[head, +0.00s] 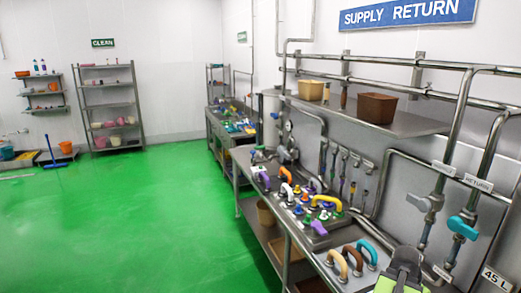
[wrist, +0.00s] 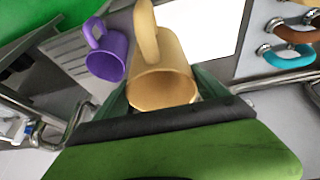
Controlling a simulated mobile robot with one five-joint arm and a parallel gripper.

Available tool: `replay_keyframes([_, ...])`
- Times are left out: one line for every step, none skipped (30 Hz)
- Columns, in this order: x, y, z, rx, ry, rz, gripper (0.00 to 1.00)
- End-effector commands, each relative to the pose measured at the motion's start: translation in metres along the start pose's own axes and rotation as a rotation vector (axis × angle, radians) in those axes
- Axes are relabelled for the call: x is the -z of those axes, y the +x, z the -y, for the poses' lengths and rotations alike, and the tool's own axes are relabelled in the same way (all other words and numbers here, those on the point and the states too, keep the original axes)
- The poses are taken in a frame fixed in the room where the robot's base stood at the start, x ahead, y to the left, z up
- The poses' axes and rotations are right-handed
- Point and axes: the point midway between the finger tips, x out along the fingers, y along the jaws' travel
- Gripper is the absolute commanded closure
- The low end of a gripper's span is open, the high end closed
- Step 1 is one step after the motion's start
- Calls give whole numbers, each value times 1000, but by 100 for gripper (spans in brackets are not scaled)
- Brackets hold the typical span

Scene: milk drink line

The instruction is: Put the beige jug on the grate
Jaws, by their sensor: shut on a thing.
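The beige jug (wrist: 163,80) is in my gripper (wrist: 160,100), between its two dark green fingers, in the wrist view. Its handle points to the top of the picture. Whether it touches anything below cannot be told. A grey slatted surface, which looks like the grate (wrist: 72,48), lies to the left of the jug. A purple mug (wrist: 112,66) is on or over these slats. In the head view my gripper (head: 405,265) shows at the bottom right, and the jug is not visible there.
A white panel (wrist: 212,28) lies behind the jug. Teal (head: 366,252), brown (head: 352,261) and beige (head: 337,265) handles stand on the bench, with several coloured fittings beyond. Pipes with a teal valve (head: 462,228) are on the right. The green floor (head: 130,215) is open.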

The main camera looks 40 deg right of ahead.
Motion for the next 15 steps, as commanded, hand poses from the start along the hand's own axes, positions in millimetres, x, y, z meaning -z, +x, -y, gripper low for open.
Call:
replay_keyframes([6,-14,-1,0,0,0,86])
replay_keyframes([8,-18,-1,0,0,0,86])
replay_keyframes([10,-24,-1,0,0,0,86])
replay_keyframes([11,-26,-1,0,0,0,86])
replay_keyframes([12,-30,-1,0,0,0,86])
replay_keyframes([14,-34,-1,0,0,0,86])
replay_keyframes([16,-38,-2,0,0,0,86])
replay_keyframes([17,-41,-2,0,0,0,86])
replay_keyframes([19,-46,-2,0,0,0,86])
replay_keyframes([20,-49,-2,0,0,0,86])
replay_keyframes([13,-32,-1,0,0,0,86])
replay_keyframes([10,-24,-1,0,0,0,86])
replay_keyframes([8,-20,-1,0,0,0,86])
replay_keyframes([6,-16,-1,0,0,0,86])
replay_keyframes([4,-10,0,0,0,0,86])
